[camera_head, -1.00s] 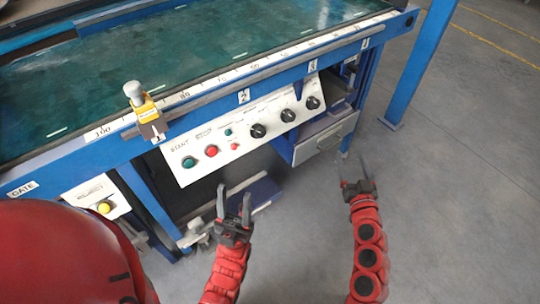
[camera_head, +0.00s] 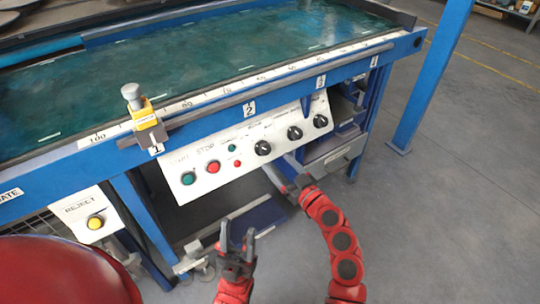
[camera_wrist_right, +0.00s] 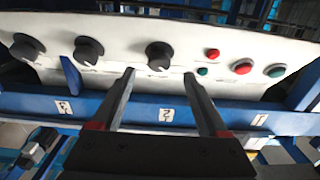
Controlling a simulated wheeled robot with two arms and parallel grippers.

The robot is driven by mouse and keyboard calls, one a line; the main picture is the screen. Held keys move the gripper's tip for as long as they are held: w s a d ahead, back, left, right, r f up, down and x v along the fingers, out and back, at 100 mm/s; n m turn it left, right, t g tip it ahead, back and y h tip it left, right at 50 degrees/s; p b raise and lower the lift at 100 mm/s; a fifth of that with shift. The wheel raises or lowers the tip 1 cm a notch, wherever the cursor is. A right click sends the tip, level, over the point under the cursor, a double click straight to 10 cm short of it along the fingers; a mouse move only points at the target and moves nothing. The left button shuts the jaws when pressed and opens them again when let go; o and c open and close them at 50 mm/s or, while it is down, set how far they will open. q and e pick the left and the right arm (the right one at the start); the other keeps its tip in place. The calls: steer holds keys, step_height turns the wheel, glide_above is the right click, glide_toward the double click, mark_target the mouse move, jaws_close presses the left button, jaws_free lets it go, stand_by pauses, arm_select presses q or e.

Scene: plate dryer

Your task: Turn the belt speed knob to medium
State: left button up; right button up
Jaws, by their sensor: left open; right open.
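A white control panel (camera_head: 215,168) on the front of the blue machine carries three black knobs: a left one (camera_head: 262,148), a middle one (camera_head: 294,133) and a right one (camera_head: 320,121). Their labels are too small to read, so I cannot tell which is belt speed. My right gripper (camera_head: 282,166) is open and empty, just below and in front of the knobs. In the right wrist view the panel appears upside down, and the left knob (camera_wrist_right: 159,55) lies just beyond and between the open fingertips (camera_wrist_right: 159,74). My left gripper (camera_head: 237,232) is open and empty, low before the machine.
A green button (camera_head: 188,178), a red button (camera_head: 213,166) and small lamps sit left of the knobs. A yellow-and-grey clamp (camera_head: 143,112) stands on the rail above. A yellow reject button (camera_head: 95,222) is at lower left. The floor at right is clear.

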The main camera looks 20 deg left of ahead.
mark_target(267, 151)
steer(key=x, duration=0.5)
jaws_close()
stand_by(0.4)
